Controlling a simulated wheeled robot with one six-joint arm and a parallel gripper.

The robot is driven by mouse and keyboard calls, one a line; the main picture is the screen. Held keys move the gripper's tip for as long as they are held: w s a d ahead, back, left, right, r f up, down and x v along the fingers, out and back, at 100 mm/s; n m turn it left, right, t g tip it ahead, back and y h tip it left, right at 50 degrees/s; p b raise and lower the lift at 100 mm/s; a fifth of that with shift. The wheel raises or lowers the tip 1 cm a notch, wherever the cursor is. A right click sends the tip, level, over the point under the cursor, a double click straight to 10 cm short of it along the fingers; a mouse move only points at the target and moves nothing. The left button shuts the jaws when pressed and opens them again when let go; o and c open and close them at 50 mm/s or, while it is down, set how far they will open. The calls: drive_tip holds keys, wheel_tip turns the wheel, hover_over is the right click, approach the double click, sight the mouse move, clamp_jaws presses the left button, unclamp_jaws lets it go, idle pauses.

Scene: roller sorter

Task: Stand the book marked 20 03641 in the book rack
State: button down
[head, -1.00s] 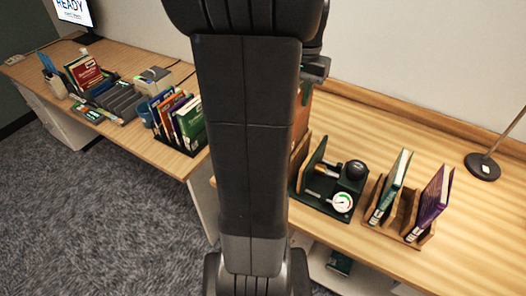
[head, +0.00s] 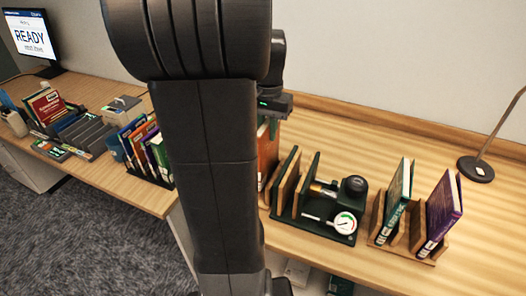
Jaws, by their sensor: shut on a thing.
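My gripper (head: 270,118) is partly hidden behind my arm in the head view. It is shut on an orange-brown book (head: 267,153), which hangs upright below it near the desk's left end. My arm covers the book's left part, and I cannot read any mark on it. A wooden book rack (head: 412,243) stands on the right desk. It holds a green book (head: 396,198) and a purple book (head: 441,212), both leaning slightly, with a gap between them. My gripper is left of this rack, apart from it.
A dark green holder (head: 315,226) with a round gauge (head: 345,223) and wooden boards (head: 285,183) stands between the held book and the rack. A lamp base (head: 475,169) is at the right. The desk behind the rack is clear. More books (head: 140,145) stand on the left desk.

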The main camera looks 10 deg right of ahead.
drive_tip(key=shift+f, duration=2.4)
drive_tip(key=shift+f, duration=0.15)
drive_tip(key=c, duration=1.3)
unclamp_jaws()
drive_tip(key=shift+c, duration=0.2)
wheel_tip(320, 180, up, 12)
drive_tip(key=shift+r, duration=0.15)
